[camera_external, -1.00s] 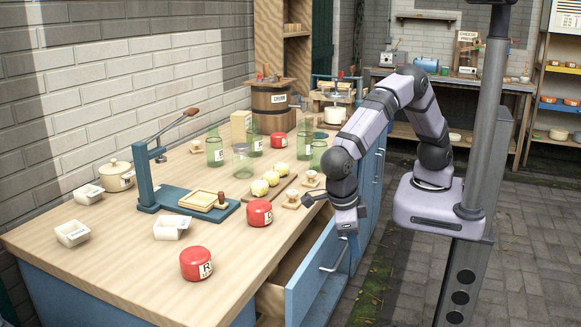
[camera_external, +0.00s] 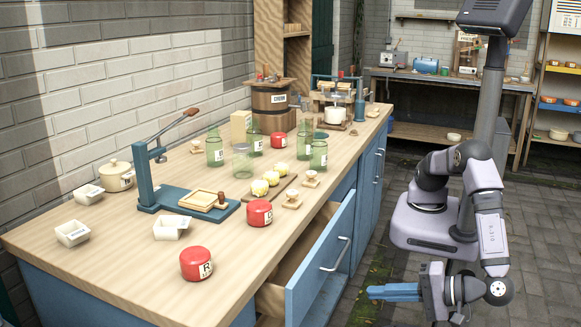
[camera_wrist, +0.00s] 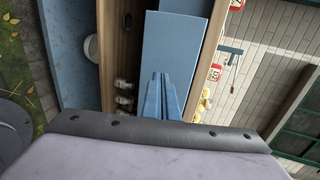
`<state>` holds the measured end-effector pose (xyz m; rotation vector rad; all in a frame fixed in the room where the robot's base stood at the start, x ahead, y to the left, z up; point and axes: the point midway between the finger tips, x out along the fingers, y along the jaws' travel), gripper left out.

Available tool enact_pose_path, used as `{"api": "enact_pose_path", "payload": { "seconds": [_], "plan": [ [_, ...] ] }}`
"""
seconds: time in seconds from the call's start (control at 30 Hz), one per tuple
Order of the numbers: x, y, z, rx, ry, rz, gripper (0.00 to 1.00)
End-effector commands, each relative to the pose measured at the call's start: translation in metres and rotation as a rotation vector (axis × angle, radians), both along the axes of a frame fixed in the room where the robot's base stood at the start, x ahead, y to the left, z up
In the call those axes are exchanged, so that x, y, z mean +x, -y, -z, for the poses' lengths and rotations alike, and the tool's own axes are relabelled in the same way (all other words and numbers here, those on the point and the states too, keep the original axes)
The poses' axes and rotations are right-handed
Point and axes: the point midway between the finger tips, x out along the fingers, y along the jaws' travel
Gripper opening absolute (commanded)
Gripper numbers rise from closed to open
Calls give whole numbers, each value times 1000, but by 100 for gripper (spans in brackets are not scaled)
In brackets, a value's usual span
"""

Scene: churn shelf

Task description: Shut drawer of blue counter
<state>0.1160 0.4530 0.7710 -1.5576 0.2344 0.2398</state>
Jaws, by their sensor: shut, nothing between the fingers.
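The blue counter (camera_external: 366,185) has a wooden top, and its drawer (camera_external: 318,262) is pulled out on the right side. The drawer's blue front carries a pale bar handle (camera_external: 340,254). My gripper (camera_external: 369,292) is shut and empty, to the right of the drawer front in the external view. Its blue fingers point left and look apart from the drawer, though depth is hard to judge.
The countertop holds red tins (camera_external: 196,263), green glass jars (camera_external: 319,150), a blue lever press (camera_external: 150,178), white dishes and a wooden churn (camera_external: 270,107). The paved floor (camera_external: 540,230) beside the counter is open. A workbench (camera_external: 450,85) and shelves stand behind.

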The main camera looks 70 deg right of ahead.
Motion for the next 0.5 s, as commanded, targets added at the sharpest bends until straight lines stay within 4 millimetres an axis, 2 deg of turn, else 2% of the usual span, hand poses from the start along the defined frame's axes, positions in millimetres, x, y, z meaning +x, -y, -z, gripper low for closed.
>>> {"api": "enact_pose_path", "payload": {
  "seconds": [0.27, 0.5],
  "plan": [
    [23, 1, 7, -2, -1, 6, 0],
    [63, 1, 20, -2, -1, 8, 0]
  ]
}}
